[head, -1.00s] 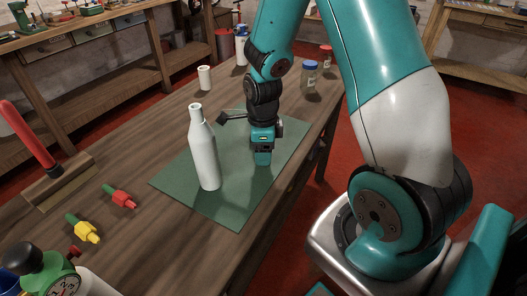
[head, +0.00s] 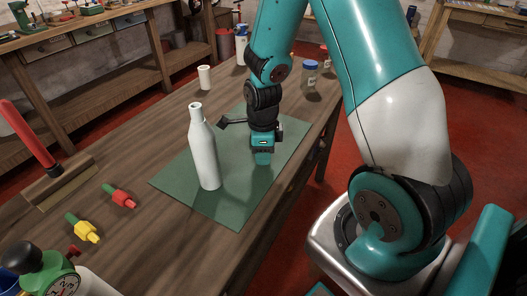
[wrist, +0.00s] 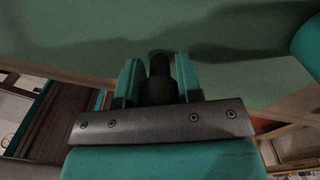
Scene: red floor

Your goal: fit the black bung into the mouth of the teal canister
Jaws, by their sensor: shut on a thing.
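My gripper (head: 263,157) is low over the green mat, to the right of a white bottle, in the head view. In the wrist view its two teal fingers (wrist: 159,76) are shut on the black bung (wrist: 158,88), which stands between them with its narrower end pointing away from the palm. The bung is hidden in the head view. A white bottle (head: 204,155) with a narrow neck stands upright on the mat, apart from my gripper. A teal curved shape cut off at the wrist view's right edge cannot be identified.
The green mat (head: 231,208) lies on the wooden table (head: 150,160). Red (head: 119,196) and yellow (head: 84,229) pieces lie at the left. A small white cylinder (head: 205,77) and a jar (head: 310,75) stand farther back. A green-topped gauge (head: 50,279) is at the near left.

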